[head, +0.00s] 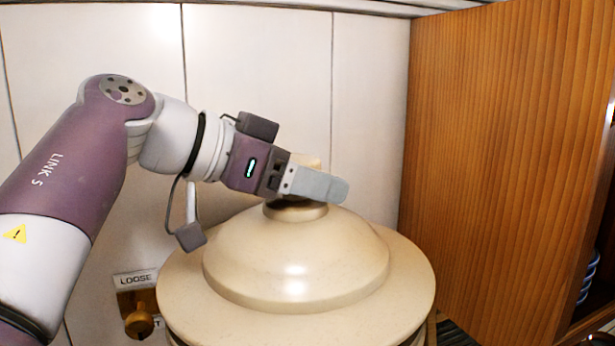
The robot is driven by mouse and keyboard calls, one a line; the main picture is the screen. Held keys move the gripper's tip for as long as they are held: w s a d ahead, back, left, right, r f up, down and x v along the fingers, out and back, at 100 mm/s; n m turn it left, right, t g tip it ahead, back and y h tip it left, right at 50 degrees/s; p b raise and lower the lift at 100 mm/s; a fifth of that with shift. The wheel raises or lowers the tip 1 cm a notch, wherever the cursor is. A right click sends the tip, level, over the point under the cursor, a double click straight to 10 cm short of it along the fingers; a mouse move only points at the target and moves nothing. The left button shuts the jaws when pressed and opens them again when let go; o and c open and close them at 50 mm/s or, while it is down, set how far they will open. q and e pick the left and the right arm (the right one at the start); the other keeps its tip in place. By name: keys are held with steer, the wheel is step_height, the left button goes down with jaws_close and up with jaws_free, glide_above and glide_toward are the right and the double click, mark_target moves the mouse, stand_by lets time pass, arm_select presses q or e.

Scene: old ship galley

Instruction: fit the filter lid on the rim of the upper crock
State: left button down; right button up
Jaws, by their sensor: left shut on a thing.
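The filter lid (297,258) is a cream, domed piece with a knob on top. It is in the middle of the head view, over the wide cream rim of the upper crock (183,290). My left gripper (325,187) comes in from the left and is shut on the lid's knob, whose top shows just behind the fingers. The lid looks about level and central over the crock. I cannot tell whether its edge touches the rim. The crock's lower body is cut off by the bottom of the view. My right gripper is not in view.
White panelled wall is behind.

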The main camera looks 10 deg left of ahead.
arm_select(q)
steer(key=shift+f+b, duration=0.65)
steer(key=shift+f, duration=0.2)
stand_by(0.5)
steer(key=shift+c, duration=0.6)
jaws_free()
steer(key=shift+s, duration=0.15)
steer(key=shift+f, duration=0.15)
steer(key=v, duration=1.2)
steer(key=shift+s+a+b, duration=0.25)
steer(key=shift+b, duration=0.15)
